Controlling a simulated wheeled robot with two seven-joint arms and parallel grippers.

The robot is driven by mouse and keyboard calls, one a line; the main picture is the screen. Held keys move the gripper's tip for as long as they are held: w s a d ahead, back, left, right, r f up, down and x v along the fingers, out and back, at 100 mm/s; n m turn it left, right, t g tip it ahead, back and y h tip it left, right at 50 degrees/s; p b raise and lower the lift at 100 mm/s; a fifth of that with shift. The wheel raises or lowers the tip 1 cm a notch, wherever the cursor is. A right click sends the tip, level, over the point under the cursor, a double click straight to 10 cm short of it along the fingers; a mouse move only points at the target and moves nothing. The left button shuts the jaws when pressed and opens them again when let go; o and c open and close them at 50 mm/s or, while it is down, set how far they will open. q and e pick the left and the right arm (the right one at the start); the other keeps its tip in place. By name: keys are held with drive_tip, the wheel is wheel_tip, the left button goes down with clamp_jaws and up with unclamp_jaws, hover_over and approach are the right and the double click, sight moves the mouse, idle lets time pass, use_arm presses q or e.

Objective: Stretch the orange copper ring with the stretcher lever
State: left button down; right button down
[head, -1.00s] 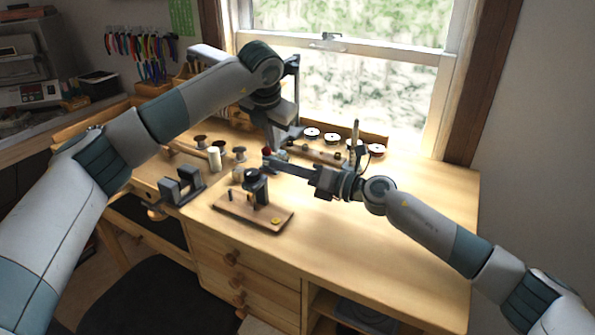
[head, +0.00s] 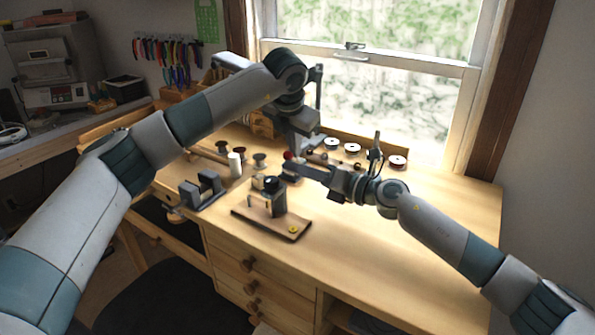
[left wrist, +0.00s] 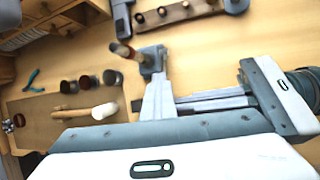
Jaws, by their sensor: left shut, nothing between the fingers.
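A dark upright device (head: 270,195) stands on a small wooden board (head: 262,226) at the front of the bench. Behind it, a small red knob (head: 288,155) shows near both grippers. In the left wrist view, a reddish-brown handle (left wrist: 122,49) slants from a grey block (left wrist: 153,63), probably the stretcher and its lever. My left gripper (left wrist: 157,80) is shut and empty, pointing toward the block; I cannot tell if it touches. My right gripper (left wrist: 178,104) points in from the right, its fingers close together, their gap unclear. I cannot make out the orange copper ring.
A rail with several small round pieces (left wrist: 162,12) lies beyond the grippers. Several spools (head: 331,144) stand near the window. A grey clamp-like tool (head: 200,190) sits at the left front edge. The bench's right side (head: 440,205) is clear.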

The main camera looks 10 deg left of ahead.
use_arm(q)
drive_tip(key=c, duration=1.8)
unclamp_jaws()
drive_tip(key=shift+s+f, duration=0.35)
drive_tip(key=shift+f, duration=0.25)
drive_tip(key=shift+w+a+r, duration=0.1)
drive_tip(key=shift+a+r, duration=0.05)
drive_tip(key=shift+a, duration=0.05)
drive_tip(key=v, duration=1.2)
drive_tip(key=shift+w, duration=0.15)
